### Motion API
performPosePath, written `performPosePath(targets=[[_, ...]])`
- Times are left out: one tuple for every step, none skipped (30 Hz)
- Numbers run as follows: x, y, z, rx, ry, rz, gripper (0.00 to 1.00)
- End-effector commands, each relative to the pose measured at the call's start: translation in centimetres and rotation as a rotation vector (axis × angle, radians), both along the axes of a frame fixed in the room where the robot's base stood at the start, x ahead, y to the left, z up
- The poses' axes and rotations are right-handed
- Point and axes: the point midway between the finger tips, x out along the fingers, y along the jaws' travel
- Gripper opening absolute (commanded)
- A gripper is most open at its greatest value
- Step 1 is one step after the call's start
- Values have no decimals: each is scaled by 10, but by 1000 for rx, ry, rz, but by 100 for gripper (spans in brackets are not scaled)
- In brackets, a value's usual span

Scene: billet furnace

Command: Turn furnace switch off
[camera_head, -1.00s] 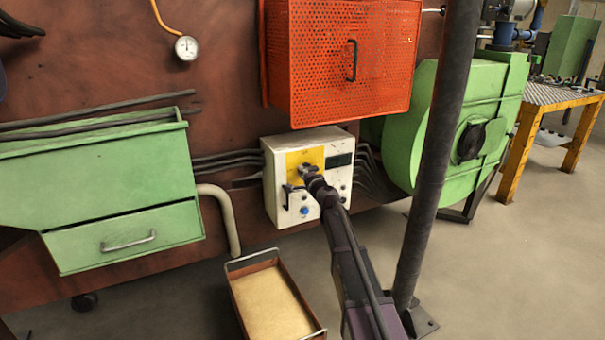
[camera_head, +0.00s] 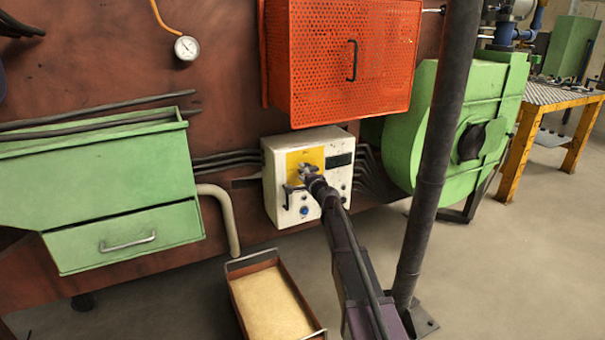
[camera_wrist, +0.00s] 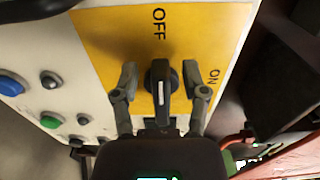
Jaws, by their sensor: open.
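The furnace switch is a black rotary knob (camera_wrist: 160,88) with a white mark, on a yellow plate (camera_wrist: 105,45). Its grip runs up and down in the wrist view, in line with the OFF label (camera_wrist: 159,24) above; the ON label (camera_wrist: 213,77) is to its right. My gripper (camera_wrist: 164,82) is open, one finger on each side of the knob, with visible gaps. In the head view my gripper (camera_head: 305,171) is in front of the white control box (camera_head: 272,190), on the yellow plate (camera_head: 293,160); the knob is hidden there.
A black lever (camera_head: 289,196) and blue button (camera_head: 304,211) are near my gripper on the box. The orange mesh guard (camera_head: 325,65) overhangs it. A dark post (camera_head: 435,160) stands right of my arm. A sand-filled tray (camera_head: 270,300) lies below.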

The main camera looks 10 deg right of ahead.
Motion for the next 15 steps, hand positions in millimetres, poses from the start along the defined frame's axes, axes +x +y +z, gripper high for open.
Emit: performPosePath(targets=[[-5, -1, 0, 0, 0, 0, 57], [-7, -2, 0, 0, 0, 0, 57], [-11, -3, 0, 0, 0, 0, 57], [-14, -4, 0, 0, 0, -1, 57], [-17, -5, 0, 0, 0, -1, 57], [-22, -6, 0, 0, 0, -1, 57], [-26, -7, 0, 0, 0, -1, 57], [-31, -9, 0, 0, 0, -1, 57], [-36, -11, 0, 0, 0, -1, 57], [-41, -12, 0, 0, 0, -1, 57], [-46, -14, 0, 0, 0, -1, 57], [-52, -16, 0, 0, 0, -1, 57], [-57, -18, 0, 0, 0, -1, 57], [-62, -19, 0, 0, 0, -1, 57], [-68, -21, 0, 0, 0, -1, 57]])
